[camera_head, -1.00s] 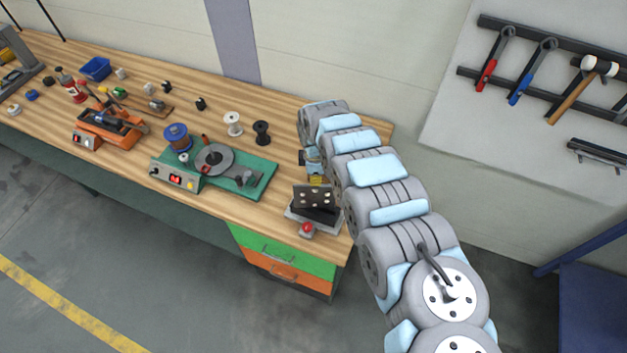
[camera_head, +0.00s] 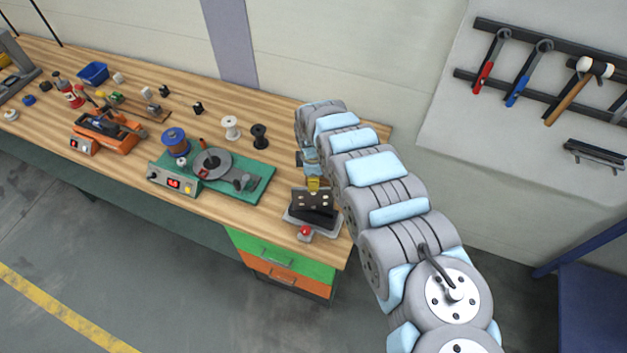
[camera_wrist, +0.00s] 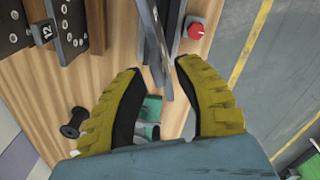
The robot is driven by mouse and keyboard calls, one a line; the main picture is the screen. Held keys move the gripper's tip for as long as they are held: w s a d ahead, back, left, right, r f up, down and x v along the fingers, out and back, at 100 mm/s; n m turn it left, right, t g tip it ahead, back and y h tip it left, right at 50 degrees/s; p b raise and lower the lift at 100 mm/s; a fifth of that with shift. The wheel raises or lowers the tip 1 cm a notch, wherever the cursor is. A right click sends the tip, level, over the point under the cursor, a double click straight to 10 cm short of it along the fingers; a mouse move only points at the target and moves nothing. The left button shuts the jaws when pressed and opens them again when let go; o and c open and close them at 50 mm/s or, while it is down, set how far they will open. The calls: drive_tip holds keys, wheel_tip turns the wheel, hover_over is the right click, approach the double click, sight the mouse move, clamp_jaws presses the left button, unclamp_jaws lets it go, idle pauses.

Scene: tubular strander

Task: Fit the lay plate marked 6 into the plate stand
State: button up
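In the head view a dark plate with several pale holes (camera_head: 313,200) sits tilted on a light grey base (camera_head: 328,225) at the bench's right end; no number is readable on it. My gripper (camera_head: 313,184), with yellow fingers, is just behind its upper edge. In the wrist view my gripper (camera_wrist: 158,68) has its fingers apart, and narrow grey plate-like edges (camera_wrist: 155,40) show between and beyond the tips. I see no clear contact with either finger. A dark plate marked 12 (camera_wrist: 45,32) stands at the upper left. I cannot make out a plate marked 6.
A red button (camera_wrist: 195,30) is beside the base, also in the head view (camera_head: 305,232). A green-based machine (camera_head: 225,180) stands left of the plates. A black spool (camera_head: 259,136) and a white spool (camera_head: 231,127) stand behind it. Bare bench lies around the spools.

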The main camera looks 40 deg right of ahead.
drive_tip(key=shift+d+r, duration=0.2)
drive_tip(key=shift+r, duration=0.65)
wheel_tip(320, 180, up, 10)
drive_tip(key=b, duration=0.2)
drive_tip(key=shift+a+f, duration=0.15)
drive_tip(key=shift+f, duration=0.05)
